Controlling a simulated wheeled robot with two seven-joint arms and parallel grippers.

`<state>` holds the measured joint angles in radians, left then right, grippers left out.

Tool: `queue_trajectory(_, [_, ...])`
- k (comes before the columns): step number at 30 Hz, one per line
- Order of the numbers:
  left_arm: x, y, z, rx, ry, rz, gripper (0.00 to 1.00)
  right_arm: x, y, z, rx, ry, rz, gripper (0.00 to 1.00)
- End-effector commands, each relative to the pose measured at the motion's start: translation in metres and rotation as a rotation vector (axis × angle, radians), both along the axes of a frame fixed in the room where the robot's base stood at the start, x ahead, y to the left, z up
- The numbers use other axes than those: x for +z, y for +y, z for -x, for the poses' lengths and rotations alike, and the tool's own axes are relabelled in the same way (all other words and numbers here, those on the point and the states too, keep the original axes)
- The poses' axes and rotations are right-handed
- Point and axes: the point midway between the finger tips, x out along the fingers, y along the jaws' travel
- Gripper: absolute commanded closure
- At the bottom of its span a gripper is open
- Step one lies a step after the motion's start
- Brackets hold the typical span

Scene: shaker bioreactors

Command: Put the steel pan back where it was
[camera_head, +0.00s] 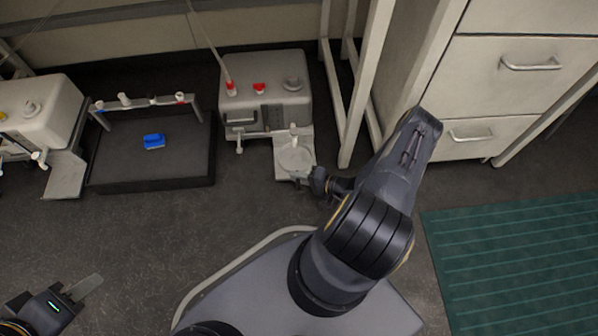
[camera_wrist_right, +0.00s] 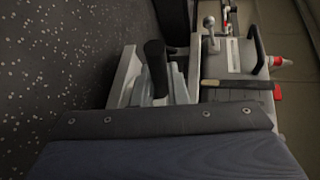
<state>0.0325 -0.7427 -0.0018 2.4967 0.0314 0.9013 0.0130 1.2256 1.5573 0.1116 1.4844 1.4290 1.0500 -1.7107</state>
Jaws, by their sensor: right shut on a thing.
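The steel pan (camera_head: 294,158) is a pale round shape at the low front plate of the right white machine (camera_head: 266,95). My right gripper (camera_head: 318,181) reaches it from the right, largely hidden behind my own arm, and is shut on the pan. In the right wrist view, a black upright grip (camera_wrist_right: 155,65) stands among pale metal parts beside the machine; I cannot tell whether it belongs to the pan. The pan's round face is not clear there. Whether the pan rests on the plate or hangs just above it is unclear.
A dark shaker tray (camera_head: 150,172) with a blue block (camera_head: 154,141) stands left of the right machine. Another white machine (camera_head: 40,110) is at the far left. A pale frame leg (camera_head: 357,110) and white drawers (camera_head: 520,80) stand close right. A green mat (camera_head: 515,265) lies lower right.

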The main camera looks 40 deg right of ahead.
Motion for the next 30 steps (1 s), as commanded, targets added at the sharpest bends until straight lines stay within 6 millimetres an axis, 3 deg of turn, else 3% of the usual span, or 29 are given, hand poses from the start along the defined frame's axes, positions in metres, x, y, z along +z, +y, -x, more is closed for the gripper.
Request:
queue_trajectory(7, [0.001,0.000,0.000,0.000,-0.001,0.000,0.64,-0.001,0.000,0.000,0.001,-0.001,-0.001,1.00])
queue_trajectory(8, [0.001,0.000,0.000,0.000,-0.001,0.000,0.64,-0.002,0.000,0.000,0.001,0.000,0.000,0.86])
queue_trajectory(13, [0.001,0.000,0.000,0.000,-0.001,0.000,0.64,-0.002,0.000,0.000,0.001,0.000,0.000,0.65])
queue_trajectory(23, [0.001,0.000,0.000,0.000,0.000,0.000,0.64,0.002,-0.001,0.000,0.001,0.000,0.001,0.65])
queue_trajectory(30, [0.018,0.000,0.000,0.000,0.000,0.000,0.64,0.014,-0.021,0.033,-0.003,0.003,0.001,0.65])
